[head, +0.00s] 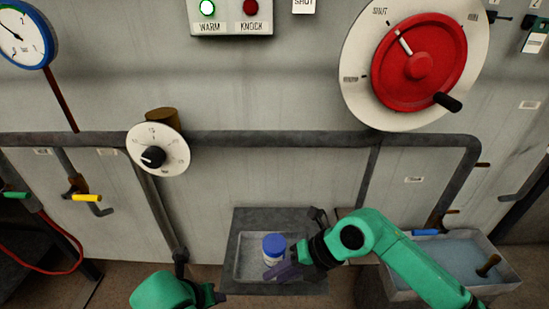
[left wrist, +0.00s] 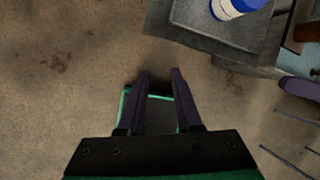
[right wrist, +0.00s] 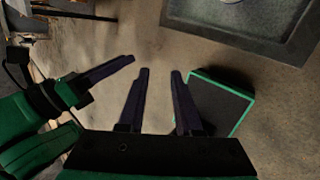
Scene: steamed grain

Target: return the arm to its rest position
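My right gripper (head: 284,268) reaches in from the right in the head view, its purple fingers overlapping the lower part of a white jar with a blue lid (head: 274,246). In the right wrist view its fingers (right wrist: 160,75) are apart with nothing between them. The jar stands in a grey tray (head: 308,288); it also shows at the top of the left wrist view (left wrist: 232,8). My left gripper is mostly cut off at the bottom of the head view. In the left wrist view its fingers (left wrist: 160,75) are apart and empty, above the brown floor.
Behind stands a grey panel with a red handwheel (head: 415,65), a dial with a black knob (head: 160,148) and a grey pipe (head: 290,138). A basin of water (head: 450,250) is at the right, close to my right arm. Yellow (head: 86,198) and green levers are at the left.

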